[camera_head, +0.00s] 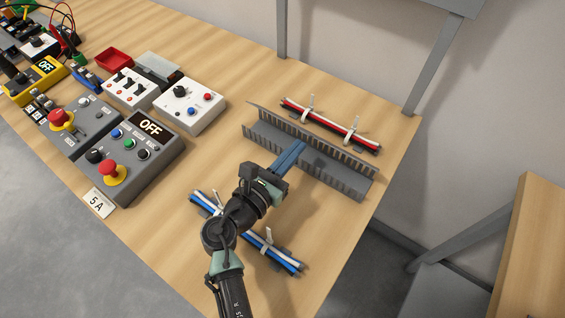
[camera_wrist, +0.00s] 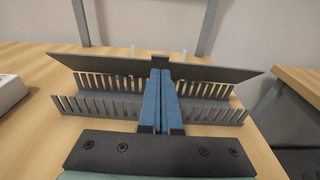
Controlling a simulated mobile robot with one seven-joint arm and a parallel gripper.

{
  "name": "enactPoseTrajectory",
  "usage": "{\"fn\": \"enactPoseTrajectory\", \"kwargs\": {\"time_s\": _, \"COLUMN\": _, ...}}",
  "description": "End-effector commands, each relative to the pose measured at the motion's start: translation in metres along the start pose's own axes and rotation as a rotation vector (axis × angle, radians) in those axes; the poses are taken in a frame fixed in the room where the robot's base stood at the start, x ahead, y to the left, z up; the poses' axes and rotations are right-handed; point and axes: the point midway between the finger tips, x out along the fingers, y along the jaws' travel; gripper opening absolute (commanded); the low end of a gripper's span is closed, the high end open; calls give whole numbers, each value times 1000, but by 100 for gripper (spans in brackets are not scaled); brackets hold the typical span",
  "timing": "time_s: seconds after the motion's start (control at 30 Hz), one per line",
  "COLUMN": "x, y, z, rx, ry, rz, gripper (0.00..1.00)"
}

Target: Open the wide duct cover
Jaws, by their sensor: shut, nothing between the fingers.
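The wide duct is a grey slotted channel (camera_head: 345,178) lying across the right part of the table. It also shows in the wrist view (camera_wrist: 95,106), with toothed walls at front and back. Its dark grey flat cover (camera_wrist: 212,72) is raised and tilted in the wrist view, along the far side above the teeth, with a small tab (camera_wrist: 160,58) at the middle of its edge. My gripper (camera_head: 300,147) reaches over the duct's near wall. Its blue fingers (camera_wrist: 160,76) are together and empty, in front of the cover near the tab; whether they touch it is unclear.
A red-and-white cable bundle (camera_head: 330,127) lies behind the duct, and a blue one (camera_head: 282,258) lies in front, partly under my arm. Control boxes, including a grey one (camera_head: 140,150) and a white one (camera_head: 189,106), stand to the left. The table edge is close on the right.

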Motion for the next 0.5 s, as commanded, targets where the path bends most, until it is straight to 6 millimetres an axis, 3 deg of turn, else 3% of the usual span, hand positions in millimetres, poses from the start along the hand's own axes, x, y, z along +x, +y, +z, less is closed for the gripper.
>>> {"fn": "enactPoseTrajectory", "kwargs": {"time_s": 0.5, "x": 7, "y": 0, "z": 7, "rx": 0, "ry": 0, "rz": 0, "gripper": 0}}
